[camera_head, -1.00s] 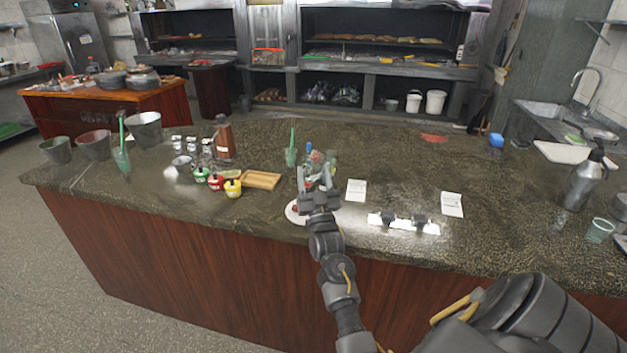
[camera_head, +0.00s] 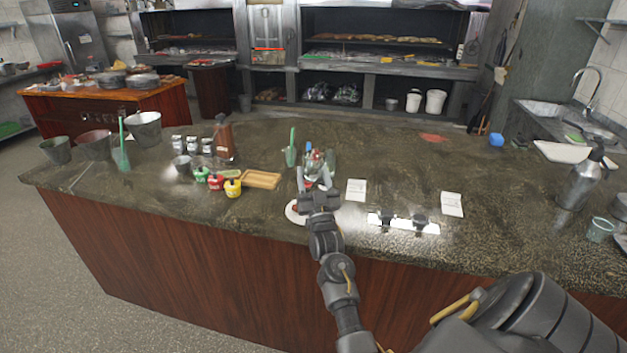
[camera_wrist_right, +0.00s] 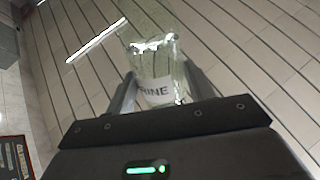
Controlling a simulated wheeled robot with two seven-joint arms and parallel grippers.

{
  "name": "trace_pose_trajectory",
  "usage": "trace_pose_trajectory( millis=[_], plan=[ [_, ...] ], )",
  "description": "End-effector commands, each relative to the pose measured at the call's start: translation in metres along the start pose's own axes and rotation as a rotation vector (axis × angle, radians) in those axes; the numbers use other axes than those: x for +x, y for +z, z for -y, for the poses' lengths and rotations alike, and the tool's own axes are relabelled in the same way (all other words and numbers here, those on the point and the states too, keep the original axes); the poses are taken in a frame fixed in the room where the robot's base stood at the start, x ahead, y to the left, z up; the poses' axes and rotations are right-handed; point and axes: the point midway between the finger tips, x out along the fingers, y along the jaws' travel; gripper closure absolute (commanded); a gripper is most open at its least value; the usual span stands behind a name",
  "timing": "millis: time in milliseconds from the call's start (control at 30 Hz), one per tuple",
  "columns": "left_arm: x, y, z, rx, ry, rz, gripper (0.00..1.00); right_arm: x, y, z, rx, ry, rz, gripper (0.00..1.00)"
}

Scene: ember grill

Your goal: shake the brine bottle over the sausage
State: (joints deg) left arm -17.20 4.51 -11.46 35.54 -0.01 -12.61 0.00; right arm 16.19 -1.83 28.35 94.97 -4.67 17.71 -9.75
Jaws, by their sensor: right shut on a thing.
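My right gripper (camera_head: 314,179) is over the near edge of the counter, shut on the clear brine bottle (camera_wrist_right: 160,88). In the right wrist view the bottle sits between the two fingers, with part of its label, "RINE", readable. In the head view the bottle is hard to make out behind the gripper. A white plate (camera_head: 291,217) lies on the counter just below and left of the gripper. A small reddish-brown piece, likely the sausage (camera_head: 296,208), shows on it, partly hidden by the gripper and wrist. My left gripper is not in view.
A wooden board (camera_head: 262,180) and red, green and yellow pots (camera_head: 216,181) stand left of the plate. A holder with utensils (camera_head: 328,158) is just behind the gripper. White cards (camera_head: 356,189) lie to the right. The counter's right middle is mostly clear.

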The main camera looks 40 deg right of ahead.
Motion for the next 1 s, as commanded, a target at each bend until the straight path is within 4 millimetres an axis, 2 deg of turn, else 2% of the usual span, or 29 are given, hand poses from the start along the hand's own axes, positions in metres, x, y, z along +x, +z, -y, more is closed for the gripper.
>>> trace_pose_trajectory(
  millis=[100,200,233,267,333,367,433,733,1000],
  plan=[
    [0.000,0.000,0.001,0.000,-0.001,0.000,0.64,0.002,-0.003,0.000,0.001,0.000,-0.008,0.63],
    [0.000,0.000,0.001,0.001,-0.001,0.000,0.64,-0.024,0.033,0.001,0.000,-0.003,0.003,0.63],
    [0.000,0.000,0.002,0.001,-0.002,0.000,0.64,-0.024,0.033,0.001,0.001,-0.002,-0.003,0.63],
    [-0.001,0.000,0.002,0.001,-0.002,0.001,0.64,-0.022,0.029,0.001,0.002,-0.001,-0.008,0.63],
    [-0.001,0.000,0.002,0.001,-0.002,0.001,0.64,0.000,-0.002,0.000,0.002,0.004,-0.022,0.63],
    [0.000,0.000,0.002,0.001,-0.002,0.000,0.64,0.004,-0.007,-0.001,0.002,0.004,-0.019,0.63],
    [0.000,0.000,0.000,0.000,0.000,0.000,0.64,0.002,-0.002,0.000,0.000,0.001,-0.006,0.63],
    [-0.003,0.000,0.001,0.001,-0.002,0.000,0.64,0.004,-0.005,0.000,0.000,0.000,-0.008,0.63],
    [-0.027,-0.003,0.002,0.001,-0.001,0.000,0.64,0.021,-0.029,0.001,0.001,-0.001,-0.009,0.63]
  ],
)
